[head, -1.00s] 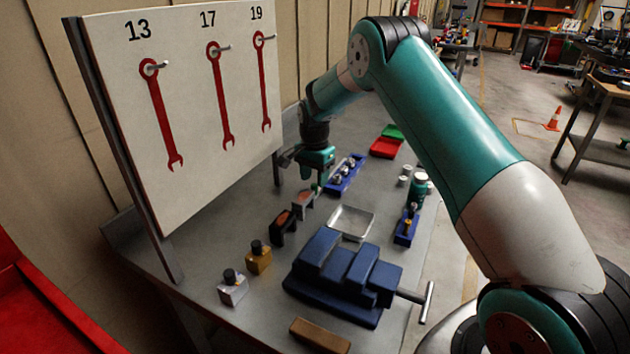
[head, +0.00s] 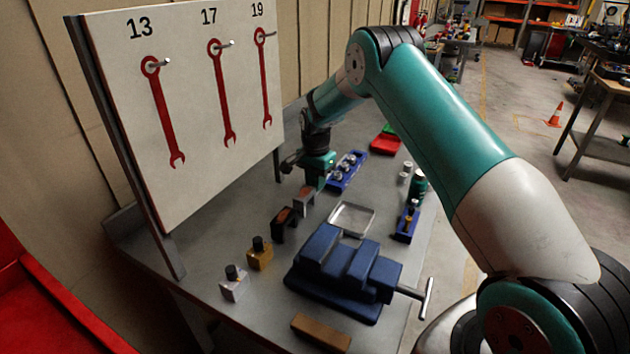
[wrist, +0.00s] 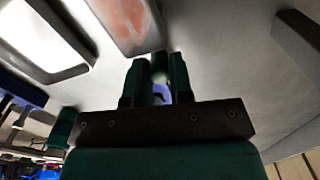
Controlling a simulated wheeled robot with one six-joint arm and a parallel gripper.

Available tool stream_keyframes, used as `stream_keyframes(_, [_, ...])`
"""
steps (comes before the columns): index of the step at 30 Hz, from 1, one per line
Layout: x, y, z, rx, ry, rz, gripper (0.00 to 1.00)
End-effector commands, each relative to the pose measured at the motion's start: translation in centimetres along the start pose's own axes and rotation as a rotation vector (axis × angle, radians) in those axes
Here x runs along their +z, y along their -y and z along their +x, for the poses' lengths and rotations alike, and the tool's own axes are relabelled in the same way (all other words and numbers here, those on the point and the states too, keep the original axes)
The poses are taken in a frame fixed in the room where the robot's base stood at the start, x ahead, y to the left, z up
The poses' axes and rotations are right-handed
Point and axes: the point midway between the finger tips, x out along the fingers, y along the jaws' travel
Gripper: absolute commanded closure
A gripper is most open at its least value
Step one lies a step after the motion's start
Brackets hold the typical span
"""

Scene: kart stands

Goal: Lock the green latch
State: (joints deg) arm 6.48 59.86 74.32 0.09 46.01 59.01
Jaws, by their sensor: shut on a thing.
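My gripper (head: 316,180) is low over the bench, just behind a small grey block with a reddish top (head: 303,198). In the wrist view its two dark green fingers (wrist: 158,82) point at the bench and are close together. Between them shows a small pale greenish thing (wrist: 159,66), held by the fingers; I cannot tell for sure whether it is the green latch. No green latch shows clearly elsewhere. The block's reddish top (wrist: 128,20) lies just beyond the fingertips in the wrist view.
A black block with a reddish top (head: 284,226), a metal tray (head: 372,212) and a blue vise (head: 335,285) stand nearer. A blue rack (head: 343,182) is beside my gripper. A tool board (head: 190,110) rises on the left.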

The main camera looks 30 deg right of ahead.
Motion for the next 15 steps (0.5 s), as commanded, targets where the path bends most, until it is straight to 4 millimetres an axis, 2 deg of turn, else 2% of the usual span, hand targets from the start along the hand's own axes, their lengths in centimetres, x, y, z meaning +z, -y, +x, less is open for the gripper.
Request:
stream_keyframes(6, [-2.6,-0.3,-0.1,-0.008,-0.003,0.003,1.00])
stream_keyframes(13, [-2.6,-0.1,-0.2,-0.009,-0.007,0.004,1.00])
stream_keyframes(14, [-2.6,-0.1,-0.2,-0.009,-0.007,0.004,0.72])
stream_keyframes(15, [-2.5,-0.1,-0.2,-0.009,-0.007,0.004,0.63])
